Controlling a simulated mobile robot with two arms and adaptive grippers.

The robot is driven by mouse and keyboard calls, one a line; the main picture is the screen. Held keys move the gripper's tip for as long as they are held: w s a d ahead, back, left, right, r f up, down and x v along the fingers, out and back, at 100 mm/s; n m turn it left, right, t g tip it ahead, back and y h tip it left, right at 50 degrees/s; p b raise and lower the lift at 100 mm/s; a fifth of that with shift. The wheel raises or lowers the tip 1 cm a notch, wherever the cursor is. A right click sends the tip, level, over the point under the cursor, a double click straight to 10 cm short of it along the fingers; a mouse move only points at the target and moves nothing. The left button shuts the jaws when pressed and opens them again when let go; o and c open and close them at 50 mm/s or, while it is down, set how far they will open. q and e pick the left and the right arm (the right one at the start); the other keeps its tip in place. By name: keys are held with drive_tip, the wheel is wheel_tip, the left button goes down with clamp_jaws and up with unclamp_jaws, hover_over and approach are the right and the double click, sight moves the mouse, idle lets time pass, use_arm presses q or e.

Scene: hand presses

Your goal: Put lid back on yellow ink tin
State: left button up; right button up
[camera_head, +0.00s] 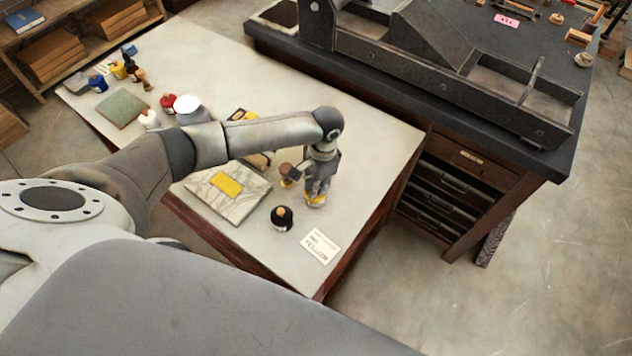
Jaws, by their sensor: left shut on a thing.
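My left gripper (315,191) points down over the front part of the pale table, its fingers close together on a small yellow thing. Yellow shows at and just under the fingertips, on the yellow ink tin (315,201). The fingers hide most of the lid, so I cannot tell whether it touches the rim or is apart from it. A small round brown-topped piece (287,170) stands just left of the fingers. My right gripper is out of view.
A board with a yellow patch (227,184) lies left of the gripper. A dark round pot with a wooden knob (282,218) and a lettered card (320,246) are in front. A dark press (440,80) stands behind. The table's right end is clear.

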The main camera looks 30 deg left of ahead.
use_arm(q)
drive_tip(key=shift+p, duration=0.35)
idle(0.6)
idle(0.3)
drive_tip(key=o, duration=1.3)
drive_tip(key=shift+o, duration=0.2)
wheel_tip(320, 180, up, 5)
drive_tip(key=p, duration=0.5)
drive_tip(key=shift+r+p, duration=0.35)
drive_tip(key=shift+r, duration=0.65)
